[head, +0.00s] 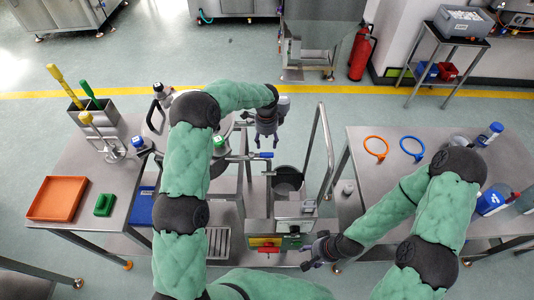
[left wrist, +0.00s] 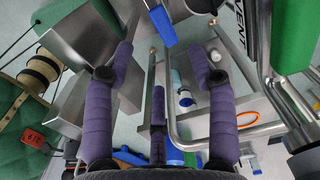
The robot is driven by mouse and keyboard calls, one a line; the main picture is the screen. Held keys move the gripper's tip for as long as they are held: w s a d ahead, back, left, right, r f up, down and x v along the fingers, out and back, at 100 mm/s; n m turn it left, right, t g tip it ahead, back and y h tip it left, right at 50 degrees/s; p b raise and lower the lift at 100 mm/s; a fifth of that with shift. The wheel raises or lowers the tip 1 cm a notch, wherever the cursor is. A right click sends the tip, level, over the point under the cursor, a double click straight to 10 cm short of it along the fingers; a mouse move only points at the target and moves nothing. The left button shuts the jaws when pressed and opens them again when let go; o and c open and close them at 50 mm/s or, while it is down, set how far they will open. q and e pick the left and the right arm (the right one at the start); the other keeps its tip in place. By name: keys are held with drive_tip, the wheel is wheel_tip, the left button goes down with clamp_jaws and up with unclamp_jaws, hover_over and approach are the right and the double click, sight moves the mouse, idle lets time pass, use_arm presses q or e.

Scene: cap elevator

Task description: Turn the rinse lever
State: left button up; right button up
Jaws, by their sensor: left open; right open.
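In the head view a blue-handled lever (head: 262,155) sticks out on a metal pipe beside the steel vessel, near the middle of the picture; I take it to be the rinse lever. My left gripper (head: 266,138) hangs open just above it; whether they touch is unclear. In the left wrist view my left gripper's purple fingers (left wrist: 160,75) stand wide apart with nothing gripped. A blue handle end (left wrist: 160,25) shows beyond them, near the top. My right gripper (head: 312,255) is open and empty, low beside the machine's front panel.
The left table (head: 75,155) holds an orange tray (head: 58,198); the right table (head: 375,185) holds orange and blue rings.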

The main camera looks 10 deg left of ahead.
sight(267, 155)
use_arm(q)
wheel_tip(267, 155, down, 9)
drive_tip(key=shift+w+f+b, duration=0.1)
drive_tip(key=shift+b, duration=0.25)
clamp_jaws()
